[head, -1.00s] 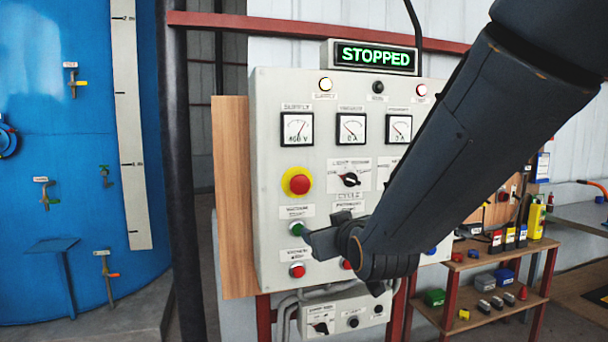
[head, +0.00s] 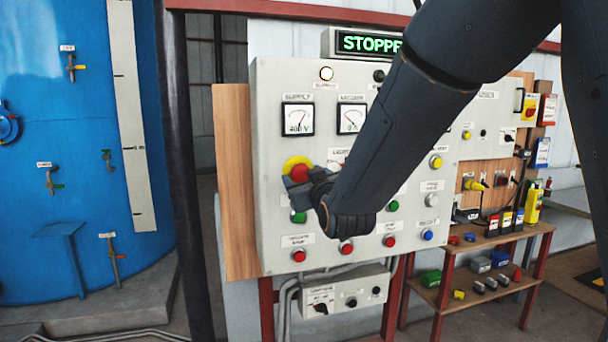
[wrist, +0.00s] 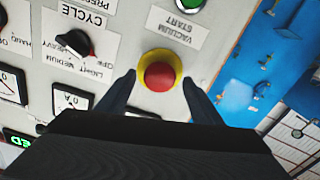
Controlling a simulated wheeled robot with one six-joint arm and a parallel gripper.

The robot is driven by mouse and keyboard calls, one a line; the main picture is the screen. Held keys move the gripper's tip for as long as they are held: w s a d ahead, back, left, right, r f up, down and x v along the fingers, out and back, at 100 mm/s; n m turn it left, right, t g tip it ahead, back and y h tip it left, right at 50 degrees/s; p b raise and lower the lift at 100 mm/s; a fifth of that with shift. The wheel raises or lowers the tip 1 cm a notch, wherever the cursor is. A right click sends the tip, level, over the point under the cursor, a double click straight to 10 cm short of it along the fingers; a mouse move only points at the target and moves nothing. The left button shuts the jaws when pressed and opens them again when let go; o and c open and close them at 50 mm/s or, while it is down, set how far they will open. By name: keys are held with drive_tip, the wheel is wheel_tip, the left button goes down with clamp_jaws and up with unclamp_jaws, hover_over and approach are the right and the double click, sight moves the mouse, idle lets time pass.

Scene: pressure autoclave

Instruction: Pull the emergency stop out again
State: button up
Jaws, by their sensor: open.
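The emergency stop is a red mushroom button (head: 299,173) on a yellow collar (head: 291,162), at the left of the grey control panel (head: 272,110). In the head view my gripper (head: 300,186) is in front of it and covers its lower part. In the wrist view the red button (wrist: 160,76) and yellow ring show whole, between the two dark fingertips of my gripper (wrist: 158,84). The fingers are open, one on each side, with a gap to the ring. I cannot tell how far they are from the panel. The display (head: 368,43) reads STOPPED, partly hidden by my arm.
A green button (head: 298,217) and red button (head: 298,255) sit below the stop. A black selector knob (wrist: 75,43) is near it in the wrist view. A wooden board (head: 235,180) edges the panel's left. A shelf (head: 480,255) with small items stands right.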

drive_tip(key=shift+w, duration=0.15)
clamp_jaws()
drive_tip(key=shift+s+d+f+b, duration=0.1)
drive_tip(key=shift+s+b, duration=0.35)
drive_tip(key=shift+s, duration=0.05)
unclamp_jaws()
drive_tip(key=shift+s, duration=0.1)
drive_tip(key=b+v, duration=0.2)
drive_tip(key=v, duration=0.5)
drive_tip(key=shift+s, duration=0.4)
